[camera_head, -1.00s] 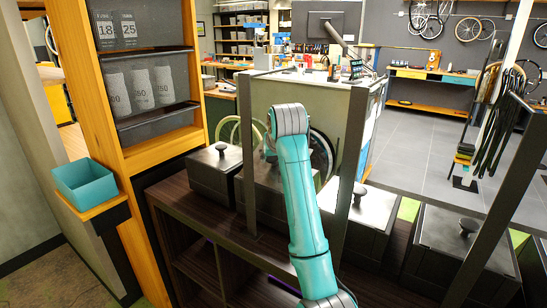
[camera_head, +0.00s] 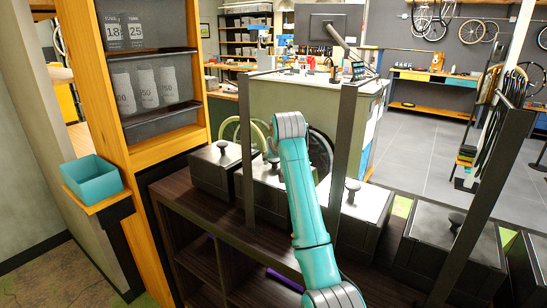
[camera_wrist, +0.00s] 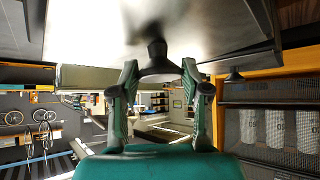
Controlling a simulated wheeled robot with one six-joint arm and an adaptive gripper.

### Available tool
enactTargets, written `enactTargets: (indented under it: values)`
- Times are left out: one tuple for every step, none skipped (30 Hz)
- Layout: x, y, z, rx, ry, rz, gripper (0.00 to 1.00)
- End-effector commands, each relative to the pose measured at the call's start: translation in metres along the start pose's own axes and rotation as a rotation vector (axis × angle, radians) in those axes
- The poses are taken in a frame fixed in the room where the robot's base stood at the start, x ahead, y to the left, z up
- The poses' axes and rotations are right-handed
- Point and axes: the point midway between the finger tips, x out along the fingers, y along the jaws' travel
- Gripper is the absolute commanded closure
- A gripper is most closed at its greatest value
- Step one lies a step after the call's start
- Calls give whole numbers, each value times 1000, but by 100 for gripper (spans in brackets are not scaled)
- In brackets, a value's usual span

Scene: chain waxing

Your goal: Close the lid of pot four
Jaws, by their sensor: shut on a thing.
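Several dark pots with knobbed metal lids stand in a row on the dark wood shelf (camera_head: 185,208). The leftmost pot (camera_head: 215,178), the second pot (camera_head: 258,195), partly behind my arm, and the third pot (camera_head: 362,228) have their lids on. A wider pot (camera_head: 445,245) stands right of a dark post. In the upside-down wrist view, my gripper (camera_wrist: 158,70) has its fingertips at a black knob (camera_wrist: 156,50) below a big, blurred metal lid (camera_wrist: 90,30), and is shut on that knob. In the head view the fingers are hidden behind my arm. I cannot tell which pot is four.
Dark upright posts (camera_head: 248,150) rise in front of the pots on both sides of my arm. A teal bin (camera_head: 92,180) sits on a ledge at left. A grey cabinet (camera_head: 300,103) stands behind the row. Open floor (camera_head: 425,150) shows at back right.

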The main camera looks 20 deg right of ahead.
Motion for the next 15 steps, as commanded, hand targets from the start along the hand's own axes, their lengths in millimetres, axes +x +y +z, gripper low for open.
enactTargets:
  values:
    - [2, 8, 1, 4, 0, 12, 100]
    - [3, 9, 1, 4, 1, 12, 100]
    - [4, 9, 2, 5, 1, 13, 100]
    - [5, 10, 2, 5, 1, 13, 100]
    - [5, 10, 2, 5, 1, 13, 100]
    - [6, 11, 2, 5, 1, 14, 100]
    - [6, 11, 2, 5, 2, 14, 100]
    - [6, 11, 2, 5, 2, 14, 100]
    - [7, 12, 2, 5, 2, 14, 100]
    - [7, 12, 2, 5, 2, 14, 100]
    - [7, 12, 2, 5, 2, 14, 100]
    - [7, 12, 2, 5, 2, 14, 100]
    - [7, 12, 2, 5, 2, 14, 100]
    - [7, 12, 2, 5, 2, 14, 100]
    - [7, 12, 2, 5, 2, 14, 100]
